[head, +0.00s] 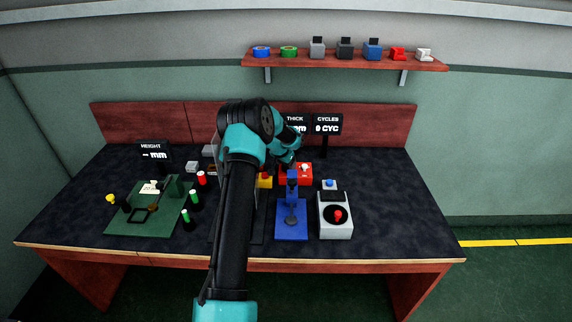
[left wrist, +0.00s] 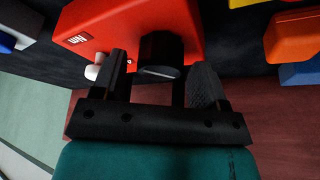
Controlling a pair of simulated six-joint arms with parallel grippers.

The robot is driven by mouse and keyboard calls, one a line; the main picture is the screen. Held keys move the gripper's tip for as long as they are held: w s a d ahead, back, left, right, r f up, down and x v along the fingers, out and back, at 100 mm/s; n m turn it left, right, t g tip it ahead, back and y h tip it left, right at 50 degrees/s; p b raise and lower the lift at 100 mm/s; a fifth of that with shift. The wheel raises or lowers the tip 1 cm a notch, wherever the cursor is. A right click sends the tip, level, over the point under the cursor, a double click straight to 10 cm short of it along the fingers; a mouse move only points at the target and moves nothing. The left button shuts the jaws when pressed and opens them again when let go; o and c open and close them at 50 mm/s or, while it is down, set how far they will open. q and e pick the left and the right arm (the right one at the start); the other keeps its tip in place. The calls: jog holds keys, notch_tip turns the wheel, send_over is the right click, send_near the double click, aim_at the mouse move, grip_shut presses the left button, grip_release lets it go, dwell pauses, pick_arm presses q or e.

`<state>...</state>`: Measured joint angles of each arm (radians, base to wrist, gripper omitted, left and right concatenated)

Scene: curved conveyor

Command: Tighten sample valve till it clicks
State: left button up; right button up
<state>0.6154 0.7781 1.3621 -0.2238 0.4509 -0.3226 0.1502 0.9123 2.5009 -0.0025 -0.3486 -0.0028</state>
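A red box (head: 303,180) stands toward the back of the table, right of centre, with a small white knob (head: 305,167) on it. In the left wrist view the red box (left wrist: 190,25) fills the upper middle, with a black round knob (left wrist: 160,50) and the white knob (left wrist: 93,72). I cannot tell which part is the sample valve. My left gripper (left wrist: 161,64) has its fingers apart, one on each side of the black knob in this view, with dark gaps showing. Contact is not visible. In the head view my arm hides the gripper's fingertips. My right gripper is not in view.
A blue stand (head: 291,234) and a white device with a red knob (head: 335,229) stand in front of the red box. A green board (head: 120,220) with parts lies left. Red- and green-topped bottles stand beside it. The table's right end is clear.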

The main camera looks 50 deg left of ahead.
pick_arm(q)
jog(key=shift+r, duration=0.1)
jog(key=v, duration=1.1)
jog(key=shift+r, duration=0.35)
jog(key=shift+d, duration=0.1)
jog(key=w+a+r+n+g, duration=0.1)
jog(key=w+r+n+g, duration=0.3)
jog(key=n, duration=0.8)
jog(key=shift+w+r+g+h, duration=0.3)
jog(key=shift+r+h, duration=0.1)
jog(key=shift+r, duration=0.2)
jog(key=shift+f, duration=0.1)
notch_tip(320, 180, down, 17)
jog(key=shift+f, duration=0.15)
